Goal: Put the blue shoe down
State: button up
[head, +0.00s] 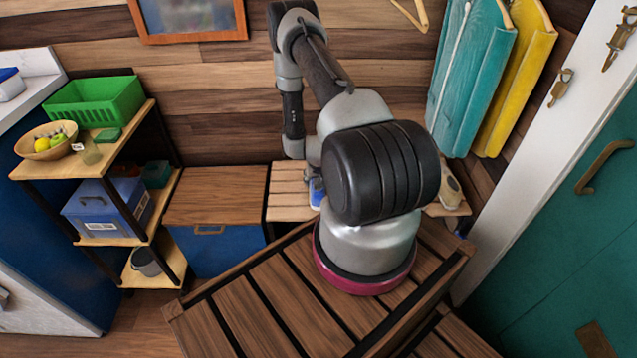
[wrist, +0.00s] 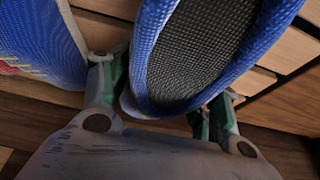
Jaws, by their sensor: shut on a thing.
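A blue shoe (wrist: 160,45) with a dark mesh inside fills the middle of the wrist view. My gripper (wrist: 160,98) is shut on its near end, one finger on each side. In the head view, a bit of blue shoe (head: 317,192) shows on the slatted bench (head: 290,190) beside my arm. My arm hides the gripper there.
A beige shoe (head: 450,186) stands at the bench's right end. A wooden-topped blue cabinet (head: 215,195) adjoins the bench on the left. A shelf rack (head: 125,160) stands farther left. Teal and yellow panels (head: 472,65) hang at the right, near a teal door (head: 560,230).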

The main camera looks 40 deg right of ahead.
jog(key=shift+f, duration=0.9)
jog(key=shift+a, duration=0.1)
jog(key=o, duration=1.2)
jog(key=shift+w, duration=0.1)
